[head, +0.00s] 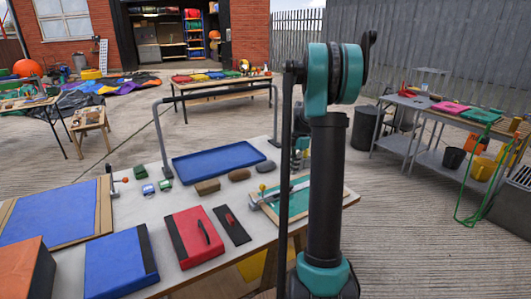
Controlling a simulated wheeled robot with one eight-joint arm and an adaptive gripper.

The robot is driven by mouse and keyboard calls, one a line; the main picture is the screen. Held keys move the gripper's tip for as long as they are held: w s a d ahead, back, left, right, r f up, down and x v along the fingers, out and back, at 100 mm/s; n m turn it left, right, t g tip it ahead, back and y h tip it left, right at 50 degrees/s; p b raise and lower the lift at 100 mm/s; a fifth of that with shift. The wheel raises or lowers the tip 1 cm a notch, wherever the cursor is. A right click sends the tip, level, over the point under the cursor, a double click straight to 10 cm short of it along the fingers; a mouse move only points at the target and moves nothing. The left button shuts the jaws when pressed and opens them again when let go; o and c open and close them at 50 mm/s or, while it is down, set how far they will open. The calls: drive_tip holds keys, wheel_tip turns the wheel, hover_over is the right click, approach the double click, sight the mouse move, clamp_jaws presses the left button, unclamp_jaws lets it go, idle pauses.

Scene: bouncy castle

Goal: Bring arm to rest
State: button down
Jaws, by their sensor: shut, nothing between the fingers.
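My arm (325,190) stands upright in the right half of the head view, with a dark column-like link and teal joints. Its bend (335,72) is at the top. Further dark and teal parts of my arm show just left of and behind the upright link. I cannot make out my gripper's fingers; that end of the arm is hidden or too small to tell. Nothing is seen held.
A worktable (185,210) in front bears a blue tray (217,160), a red pad (190,238), a blue pad (120,262) and small blocks. A far table (215,88) and a right-hand bench (440,115) stand beyond. Concrete floor (420,220) is clear at right.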

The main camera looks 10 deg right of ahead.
drive_tip(key=s+a+f+m+t, duration=0.1)
drive_tip(key=s+a+m, duration=0.4)
drive_tip(key=s, duration=0.5)
drive_tip(key=s+a+f+m+t+h, duration=0.1)
drive_tip(key=s+a+f+m+t, duration=0.1)
drive_tip(key=s+a+m, duration=0.3)
drive_tip(key=s+a+f+m+t, duration=0.1)
drive_tip(key=s+a+f+m, duration=0.2)
drive_tip(key=s+m, duration=0.8)
drive_tip(key=s+a, duration=0.2)
drive_tip(key=s, duration=0.2)
drive_tip(key=shift+s+m+t+h, duration=0.2)
drive_tip(key=shift+m+t+h, duration=0.1)
